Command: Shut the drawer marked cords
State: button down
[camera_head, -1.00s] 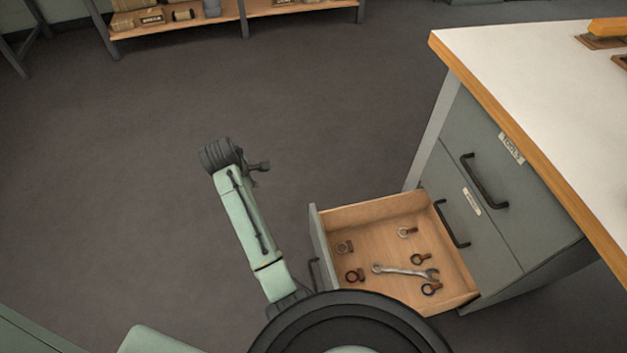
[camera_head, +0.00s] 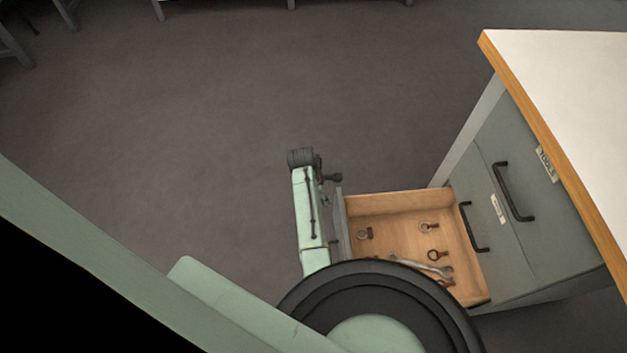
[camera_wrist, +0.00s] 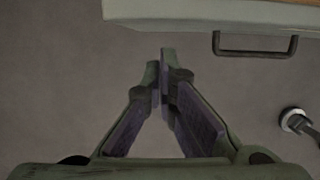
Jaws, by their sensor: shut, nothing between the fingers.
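The open drawer (camera_head: 372,206) is the lowest one in the grey cabinet and is pulled far out. Its label is not visible, so I cannot read whether it is the one marked cords. Its front panel (camera_wrist: 200,10) and dark bar handle (camera_wrist: 255,51) show at the top of the wrist view. My gripper (camera_head: 334,178) is outside the drawer, just left of its front in the head view. In the wrist view, my gripper (camera_wrist: 161,62) is shut and empty, with its tips short of the front panel and left of the handle.
The drawer holds several rings or bolts and a wrench (camera_head: 425,264), partly hidden by my arm. Above are two closed drawers, the top one labelled tools (camera_head: 546,164). The white bench top (camera_head: 575,90) overhangs at right. Floor (camera_head: 200,150) left of the drawer is clear.

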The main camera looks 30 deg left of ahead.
jog(key=shift+w+d, duration=0.45)
jog(key=shift+d, duration=0.25)
jog(key=shift+w+d, duration=0.1)
jog(key=w+d+b, duration=0.1)
jog(key=w+d, duration=0.9)
jog(key=d, duration=0.4)
jog(key=w+d+b, duration=0.2)
jog(key=w+d, duration=0.8)
jog(key=d, duration=0.5)
jog(key=shift+d, duration=0.25)
